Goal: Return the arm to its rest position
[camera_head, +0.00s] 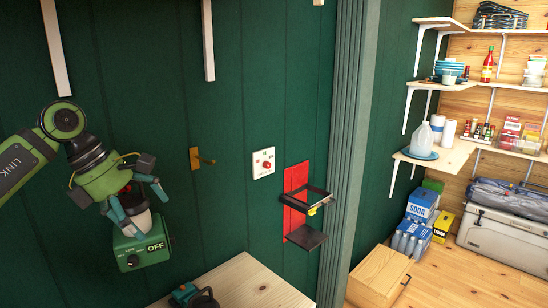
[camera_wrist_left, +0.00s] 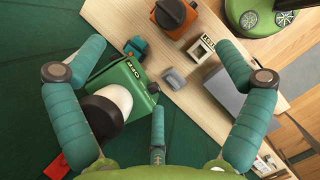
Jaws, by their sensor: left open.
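My left gripper (camera_head: 144,212) is open, with its fingers spread, in front of the green wall at the left of the head view. It also shows in the left wrist view (camera_wrist_left: 160,76). A green box (camera_head: 155,257) with an OFF label and a small knob is just below the fingers. My right gripper is not in view.
A wooden bench (camera_head: 245,285) is below, with a teal object (camera_head: 185,293) on it. A red wall holder (camera_head: 297,186), a white switch plate (camera_head: 263,163) and a brass hook (camera_head: 203,161) are on the wall. Shelves and a cooler (camera_head: 502,245) stand at the right.

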